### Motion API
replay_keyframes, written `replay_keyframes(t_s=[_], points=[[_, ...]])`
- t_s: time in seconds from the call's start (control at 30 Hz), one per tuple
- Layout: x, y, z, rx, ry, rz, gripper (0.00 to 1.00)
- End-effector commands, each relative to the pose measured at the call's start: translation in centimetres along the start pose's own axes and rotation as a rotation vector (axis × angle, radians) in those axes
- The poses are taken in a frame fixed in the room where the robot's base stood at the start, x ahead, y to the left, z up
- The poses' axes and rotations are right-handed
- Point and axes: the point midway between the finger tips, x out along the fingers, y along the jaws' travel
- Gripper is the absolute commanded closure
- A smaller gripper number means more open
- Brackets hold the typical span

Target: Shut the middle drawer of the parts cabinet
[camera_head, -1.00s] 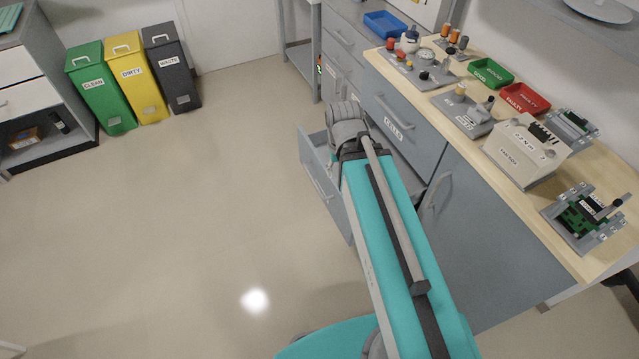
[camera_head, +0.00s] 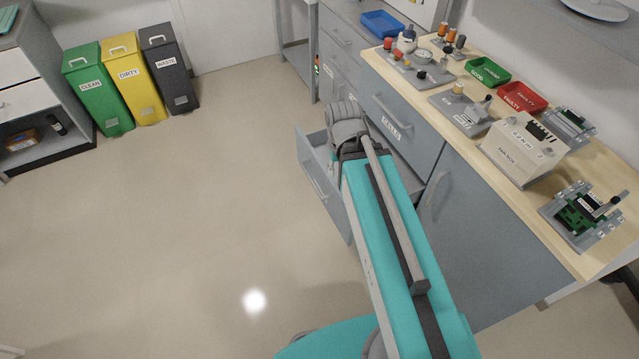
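The parts cabinet (camera_head: 505,235) is the grey-blue unit under the wooden worktop, at the right of the head view. One of its drawers, below the labelled top drawer (camera_head: 396,118), is pulled well out; its front (camera_head: 324,190) with a bar handle faces left. My teal arm reaches over this open drawer and hides much of its inside. The grey wrist end of my arm is above the drawer's far part. My gripper's fingers are hidden behind the wrist and arm, so I cannot tell their state or whether they touch the drawer.
On the worktop (camera_head: 470,160) stand a green tray (camera_head: 488,72), a red tray (camera_head: 522,97), a white device (camera_head: 522,150) and several fixtures. Green, yellow and dark bins (camera_head: 171,68) stand at the back left. The floor (camera_head: 190,220) left of the drawer is clear.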

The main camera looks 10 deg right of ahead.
Motion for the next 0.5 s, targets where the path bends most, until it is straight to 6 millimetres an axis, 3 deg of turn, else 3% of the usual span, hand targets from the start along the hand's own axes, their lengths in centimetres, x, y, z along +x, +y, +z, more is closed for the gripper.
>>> replay_keyframes(t_s=[0.03, 0.2, 0.5], points=[[0.2, 0.0, -0.1, -0.006, -0.001, 0.003, 0.71], [1.6, -0.1, -0.9, -0.060, -0.005, 0.032, 1.00], [6.4, -0.5, -4.2, -0.293, -0.034, 0.160, 1.00]])
